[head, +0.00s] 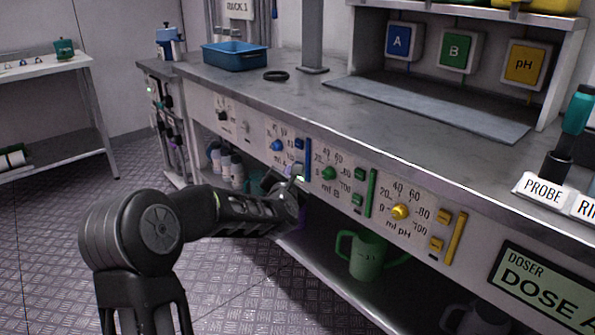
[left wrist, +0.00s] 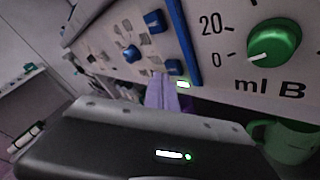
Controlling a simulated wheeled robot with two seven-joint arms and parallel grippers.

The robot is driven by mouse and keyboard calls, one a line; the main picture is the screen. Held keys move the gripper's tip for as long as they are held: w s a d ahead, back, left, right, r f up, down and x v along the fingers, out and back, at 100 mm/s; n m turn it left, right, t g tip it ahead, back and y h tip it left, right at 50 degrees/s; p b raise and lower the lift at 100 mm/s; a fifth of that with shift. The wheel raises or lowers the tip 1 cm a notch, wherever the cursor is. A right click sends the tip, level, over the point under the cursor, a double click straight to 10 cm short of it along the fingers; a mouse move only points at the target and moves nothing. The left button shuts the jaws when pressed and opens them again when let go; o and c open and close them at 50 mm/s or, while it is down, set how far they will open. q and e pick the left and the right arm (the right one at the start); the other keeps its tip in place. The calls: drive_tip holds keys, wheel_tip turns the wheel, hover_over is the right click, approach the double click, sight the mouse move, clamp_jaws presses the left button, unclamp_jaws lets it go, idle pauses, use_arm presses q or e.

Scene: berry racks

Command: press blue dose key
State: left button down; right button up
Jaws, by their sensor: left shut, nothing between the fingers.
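The blue dose controls are on the slanted front panel below the counter. A blue knob (head: 277,145) and an upper blue key (head: 299,143) show beside a blue bar (head: 307,158). The left wrist view shows the same knob (left wrist: 131,53), the upper key (left wrist: 153,20) and a lower blue key (left wrist: 175,67), with a lit greenish indicator (left wrist: 183,84) under it. My left gripper (head: 293,174) is shut and empty, its tip close in front of the lower blue key. Its pale lavender fingers (left wrist: 163,92) point at that key; I cannot tell whether they touch. My right gripper is out of view.
Green (head: 329,173) and yellow (head: 400,212) knobs with their own keys lie to the right on the panel. A green mug (head: 367,256) stands on the shelf below. The counter (head: 300,85) overhangs, with a blue tray (head: 235,56) on it. Open floor lies left.

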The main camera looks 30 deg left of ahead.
use_arm(q)
drive_tip(key=shift+s, duration=0.15)
drive_tip(key=shift+a, duration=0.1)
drive_tip(key=shift+s+a+b, duration=0.25)
drive_tip(key=shift+s+b, duration=0.45)
drive_tip(key=shift+s, duration=0.1)
drive_tip(key=shift+s+a+b, duration=0.2)
drive_tip(key=shift+s+b, duration=0.45)
drive_tip(key=shift+s, duration=0.2)
drive_tip(key=shift+s+a+b, duration=0.25)
drive_tip(key=shift+s+b, duration=0.45)
drive_tip(key=shift+s, duration=0.1)
